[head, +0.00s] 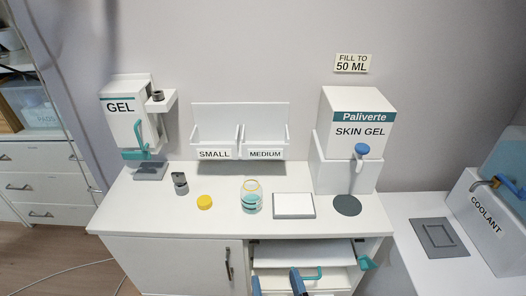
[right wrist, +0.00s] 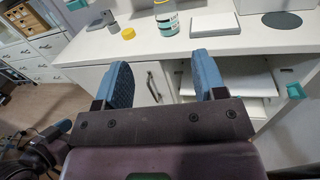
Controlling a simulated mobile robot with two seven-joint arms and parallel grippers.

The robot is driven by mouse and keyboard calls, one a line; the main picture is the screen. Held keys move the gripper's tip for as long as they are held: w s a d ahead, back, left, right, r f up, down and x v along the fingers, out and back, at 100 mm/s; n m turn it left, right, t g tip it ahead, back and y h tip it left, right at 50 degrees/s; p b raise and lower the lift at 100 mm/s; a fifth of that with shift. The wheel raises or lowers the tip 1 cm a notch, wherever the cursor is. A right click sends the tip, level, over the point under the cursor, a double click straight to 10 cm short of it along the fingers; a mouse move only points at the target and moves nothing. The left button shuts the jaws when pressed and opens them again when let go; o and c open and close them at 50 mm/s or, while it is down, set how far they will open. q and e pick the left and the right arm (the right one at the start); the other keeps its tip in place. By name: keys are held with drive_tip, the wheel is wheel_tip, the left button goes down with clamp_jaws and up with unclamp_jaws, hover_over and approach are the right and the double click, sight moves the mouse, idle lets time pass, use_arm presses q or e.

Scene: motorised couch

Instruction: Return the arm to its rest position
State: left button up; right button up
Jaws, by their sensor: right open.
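My right gripper (head: 276,284) shows at the bottom edge of the head view, in front of the cabinet. In the right wrist view its two blue fingers (right wrist: 164,76) stand wide apart with nothing between them. They are below the counter's front edge and apart from the cabinet front, as far as I can tell. My left gripper is in neither view.
The white counter (head: 150,210) holds a clear jar with teal contents (head: 251,202), a yellow lid (head: 204,202), a grey item (head: 181,185), a white pad (head: 294,205) and a skin gel dispenser (head: 355,115). Below are open white shelves or drawers (head: 300,255) with teal handles.

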drive_tip(key=w+d+f+m+g, duration=0.2)
drive_tip(key=d+f+m, duration=0.3)
drive_tip(key=m, duration=0.8)
drive_tip(key=w+d+f+m+g, duration=0.2)
drive_tip(key=d+f+m, duration=0.35)
drive_tip(key=m, duration=0.75)
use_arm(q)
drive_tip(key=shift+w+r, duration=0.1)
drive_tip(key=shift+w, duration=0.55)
use_arm(e)
drive_tip(key=s+d+f+m+g+h, duration=0.1)
drive_tip(key=s+d+f+m, duration=0.1)
drive_tip(key=d+f+m, duration=0.2)
drive_tip(key=s+d+f+m+h, duration=0.2)
drive_tip(key=d+f+m, duration=0.2)
drive_tip(key=d, duration=0.6)
drive_tip(key=shift+s+d+f+m+g+h, duration=0.3)
drive_tip(key=shift+d+f+m+g, duration=0.1)
drive_tip(key=shift+m, duration=0.8)
drive_tip(key=shift+w, duration=0.1)
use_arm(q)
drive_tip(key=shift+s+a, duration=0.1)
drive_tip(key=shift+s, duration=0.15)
use_arm(e)
drive_tip(key=shift+a, duration=0.1)
